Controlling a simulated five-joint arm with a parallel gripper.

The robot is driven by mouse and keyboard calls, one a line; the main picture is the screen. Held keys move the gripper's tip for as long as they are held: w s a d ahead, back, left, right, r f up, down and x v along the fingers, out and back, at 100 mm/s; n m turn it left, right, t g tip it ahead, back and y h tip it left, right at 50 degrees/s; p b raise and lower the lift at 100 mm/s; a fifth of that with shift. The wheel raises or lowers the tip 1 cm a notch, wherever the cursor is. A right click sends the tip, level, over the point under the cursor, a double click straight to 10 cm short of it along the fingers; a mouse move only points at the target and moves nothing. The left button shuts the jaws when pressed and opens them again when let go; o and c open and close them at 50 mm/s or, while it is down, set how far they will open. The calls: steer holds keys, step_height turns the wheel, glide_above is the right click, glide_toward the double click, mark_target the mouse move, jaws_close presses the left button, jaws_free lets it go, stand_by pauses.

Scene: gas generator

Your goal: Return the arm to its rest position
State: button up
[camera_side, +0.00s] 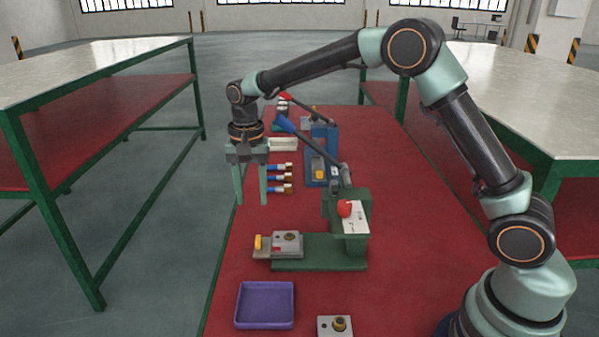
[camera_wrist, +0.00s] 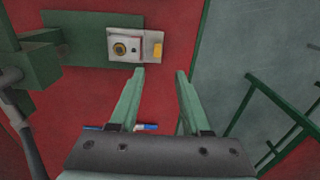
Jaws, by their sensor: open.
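My gripper (camera_side: 252,186) hangs pointing down at the left edge of the red bench top (camera_side: 400,180) in the side view. Its two pale green fingers are apart with nothing between them. In the wrist view the open fingers (camera_wrist: 160,78) point toward a grey block with a round brass fitting and a yellow end (camera_wrist: 127,46). That block (camera_side: 286,243) sits on a green fixture (camera_side: 320,258) in the side view, in front of and below my gripper. My arm reaches out from the right, bent at a high elbow.
A purple tray (camera_side: 264,305) and another grey block (camera_side: 335,326) lie at the front. Blue-and-brass cylinders (camera_side: 280,178) lie right beside my gripper. Lever presses with blue (camera_side: 284,124) and red (camera_side: 286,97) handles stand behind. Side tables (camera_side: 90,75) flank the bench.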

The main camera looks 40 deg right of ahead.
steer(key=shift+r, duration=0.55)
steer(key=s+d+r+n+t, duration=0.3)
steer(key=s+d+r+n, duration=0.15)
steer(key=s+r, duration=0.5)
steer(key=s+d+n+t, duration=0.2)
steer(key=s+d+n, duration=0.1)
steer(key=s, duration=0.8)
steer(key=shift+s+d+n+t, duration=0.15)
steer(key=shift+d+n+t, duration=0.2)
steer(key=shift+n, duration=0.4)
